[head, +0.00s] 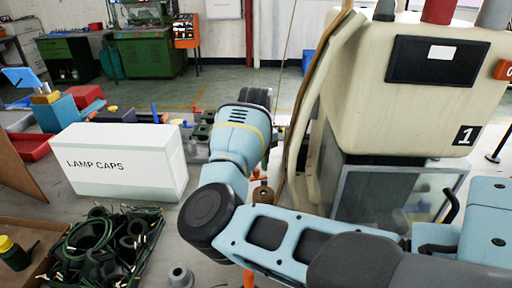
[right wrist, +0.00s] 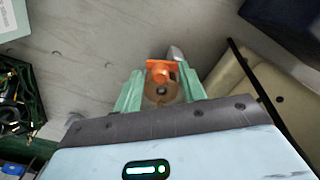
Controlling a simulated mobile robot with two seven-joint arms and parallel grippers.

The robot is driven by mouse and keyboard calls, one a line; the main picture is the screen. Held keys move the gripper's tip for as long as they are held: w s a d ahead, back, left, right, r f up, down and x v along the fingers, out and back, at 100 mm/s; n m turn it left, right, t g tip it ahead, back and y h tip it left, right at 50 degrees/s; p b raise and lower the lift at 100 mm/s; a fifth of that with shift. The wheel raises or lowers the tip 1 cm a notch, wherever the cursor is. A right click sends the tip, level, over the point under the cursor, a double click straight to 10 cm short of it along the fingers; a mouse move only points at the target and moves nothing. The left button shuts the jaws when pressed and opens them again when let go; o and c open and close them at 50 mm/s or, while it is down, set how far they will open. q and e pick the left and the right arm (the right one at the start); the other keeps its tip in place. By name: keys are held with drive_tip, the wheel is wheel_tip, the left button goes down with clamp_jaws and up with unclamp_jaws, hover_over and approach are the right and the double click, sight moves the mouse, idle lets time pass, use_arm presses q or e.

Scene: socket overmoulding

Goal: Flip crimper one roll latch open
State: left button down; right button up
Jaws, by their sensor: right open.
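Crimper one (head: 345,115) is the cream machine at right in the head view, with a "1" plate on its side. A small brown piece (head: 262,193) shows beside its base, partly hidden by my right arm. In the right wrist view, my right gripper (right wrist: 160,82) is open, with green fingers apart. A round brown disc with a grey centre (right wrist: 160,92) shows between the fingers, with an orange piece (right wrist: 158,66) just beyond it. I cannot tell whether the fingers touch them, or which part is the roll latch. My left gripper is out of view.
A white "LAMP CAPS" box (head: 125,163) stands to the left. Green-black cables (head: 105,240) lie in front of it. A small grey flanged part (head: 179,276) lies on the grey surface. The crimper's cream side (right wrist: 265,110) is close at right in the wrist view.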

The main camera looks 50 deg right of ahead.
clamp_jaws()
drive_tip(key=shift+w+d+m, duration=0.1)
drive_tip(key=shift+w+m, duration=0.05)
drive_tip(key=shift+m, duration=0.55)
drive_tip(key=shift+w+d+m, duration=0.1)
drive_tip(key=shift+m, duration=0.6)
unclamp_jaws()
drive_tip(key=shift+r, duration=3.9)
drive_tip(key=shift+a, duration=0.1)
